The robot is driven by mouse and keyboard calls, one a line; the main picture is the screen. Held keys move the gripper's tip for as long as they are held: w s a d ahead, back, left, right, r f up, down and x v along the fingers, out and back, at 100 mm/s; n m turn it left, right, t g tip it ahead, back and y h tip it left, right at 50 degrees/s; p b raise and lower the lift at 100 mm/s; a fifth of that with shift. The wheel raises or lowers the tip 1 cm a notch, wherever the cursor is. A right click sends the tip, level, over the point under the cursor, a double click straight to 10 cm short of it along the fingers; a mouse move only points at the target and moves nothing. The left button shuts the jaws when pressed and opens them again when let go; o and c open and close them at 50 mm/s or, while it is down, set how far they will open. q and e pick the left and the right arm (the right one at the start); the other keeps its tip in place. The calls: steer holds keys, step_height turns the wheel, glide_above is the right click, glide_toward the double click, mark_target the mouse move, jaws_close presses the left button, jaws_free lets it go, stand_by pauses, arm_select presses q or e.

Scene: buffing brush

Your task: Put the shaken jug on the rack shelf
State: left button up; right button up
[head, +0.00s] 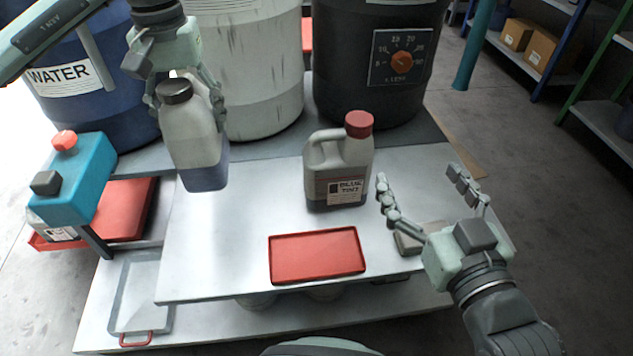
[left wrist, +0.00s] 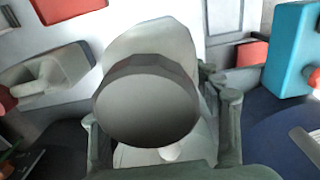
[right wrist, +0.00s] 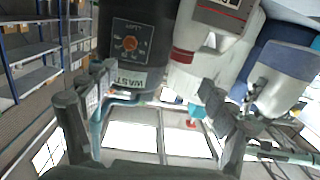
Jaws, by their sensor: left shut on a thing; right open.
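A white jug with a dark cap and bluish liquid in its lower part (head: 193,140) hangs nearly upright above the left part of the white table. My left gripper (head: 188,98) is shut on it near the neck. In the left wrist view the jug's dark cap (left wrist: 146,102) fills the middle, between the fingers. A second jug, with a red cap and a "BLUE TINT" label (head: 338,165), stands on the table. My right gripper (head: 428,188) is open and empty, right of that jug. I cannot tell which part is the rack shelf.
A red tray (head: 317,256) lies at the table's front middle. A grey block (head: 415,238) lies by my right gripper. A teal device (head: 75,180) stands at the left. A blue water barrel (head: 90,90), a white barrel (head: 250,70) and a black barrel (head: 345,75) stand behind.

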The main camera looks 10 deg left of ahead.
arm_select(q)
step_height(320, 180, down, 6)
steer(key=shift+r+b, duration=0.15)
steer(key=shift+b, duration=0.15)
steer(key=shift+f, duration=2.1)
arm_select(e)
steer(key=r, duration=0.1)
steer(key=a+r+t+y, duration=0.1)
steer(key=r, duration=0.1)
steer(key=a+r+t, duration=0.1)
steer(key=shift+s+r, duration=0.35)
steer(key=shift+r+t+y, duration=0.1)
steer(key=shift+t+y, duration=0.2)
arm_select(q)
steer(key=shift+f+b, duration=0.1)
steer(key=shift+b, duration=0.2)
steer(key=o, duration=1.7)
arm_select(e)
steer(key=shift+s+a+r, duration=0.1)
steer(key=shift+s+r, duration=0.05)
steer(key=shift+r, duration=0.15)
